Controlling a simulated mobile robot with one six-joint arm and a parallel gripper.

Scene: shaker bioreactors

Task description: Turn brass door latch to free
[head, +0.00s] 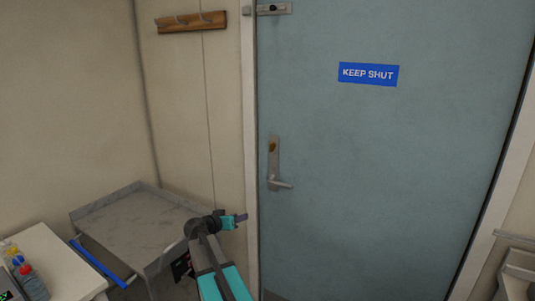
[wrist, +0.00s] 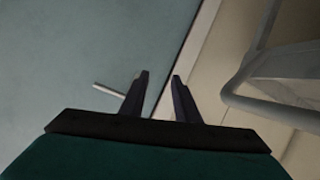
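The blue-grey door (head: 400,180) is closed in its pale frame. A small brass latch piece (head: 272,146) shows on the upper part of the metal handle plate (head: 274,165), too small to tell how it is turned. A lever handle (head: 280,185) points right from the plate. My gripper (head: 242,217) is below and left of the plate, apart from it. In the wrist view my gripper (wrist: 160,78) is open, with nothing between the fingers. The lever (wrist: 108,90) shows left of the fingers there; the brass piece does not show.
A metal bolt (head: 272,9) sits at the top left of the door, and a blue KEEP SHUT sign (head: 368,74) is on it. A grey tray-topped cart (head: 140,225) stands left of my arm. A white table (head: 50,260) with bottles is at lower left.

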